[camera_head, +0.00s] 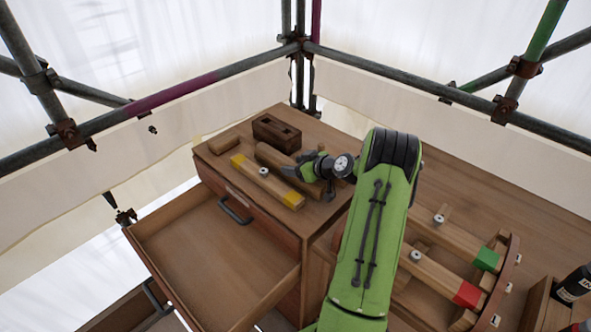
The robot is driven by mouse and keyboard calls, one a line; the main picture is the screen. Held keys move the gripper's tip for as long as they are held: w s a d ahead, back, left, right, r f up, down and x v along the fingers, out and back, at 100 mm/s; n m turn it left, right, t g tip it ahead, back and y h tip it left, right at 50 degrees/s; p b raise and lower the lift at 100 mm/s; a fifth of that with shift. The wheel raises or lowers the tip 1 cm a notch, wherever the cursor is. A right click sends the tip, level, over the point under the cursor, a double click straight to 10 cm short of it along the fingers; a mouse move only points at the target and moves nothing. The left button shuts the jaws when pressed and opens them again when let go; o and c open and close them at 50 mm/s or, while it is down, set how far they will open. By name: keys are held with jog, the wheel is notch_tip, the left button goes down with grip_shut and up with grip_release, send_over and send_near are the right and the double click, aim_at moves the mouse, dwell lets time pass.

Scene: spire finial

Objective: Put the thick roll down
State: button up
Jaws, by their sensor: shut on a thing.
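The thick roll (272,156) is a plain brown wooden cylinder over the top of the wooden cabinet (318,137). My gripper (308,167) is at the roll's right end and is shut on it. The fingertips are small here, and my gripper partly hides that end of the roll. I cannot tell whether the roll touches the cabinet top or is held just above it.
A bar with yellow ends (267,182) lies in front of the roll. A dark block with holes (277,133) stands behind it, and a thinner roll (223,144) lies left. An open, empty drawer (212,262) juts out below. Bars with green (486,259) and red (467,295) ends lie right.

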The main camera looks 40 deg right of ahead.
jog(key=shift+f, duration=0.6)
jog(key=shift+f, duration=0.1)
jog(key=o, duration=1.2)
jog(key=shift+o, duration=0.4)
